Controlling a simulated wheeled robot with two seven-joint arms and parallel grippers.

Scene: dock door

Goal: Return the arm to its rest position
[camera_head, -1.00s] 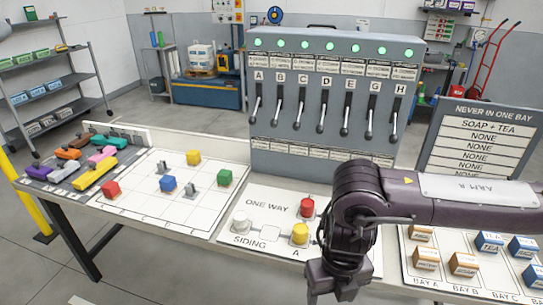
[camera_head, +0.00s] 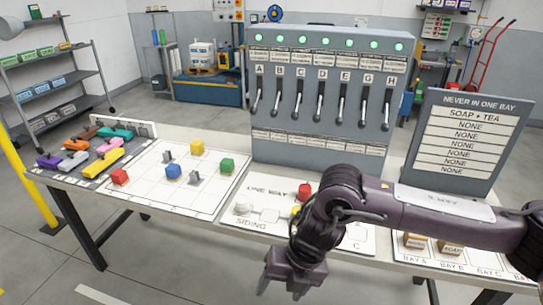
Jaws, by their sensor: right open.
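My right arm comes in from the right. Its gripper (camera_head: 287,284) hangs down in front of the table's front edge, apart from the tabletop. Its jaws are open and nothing shows between them. The arm covers part of the siding board (camera_head: 262,190) and of the bay board. My left gripper is not in view.
The lever panel (camera_head: 320,143) stands at the table's back, with a sign board (camera_head: 465,140) to its right. Free floor lies before the table (camera_head: 90,184).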

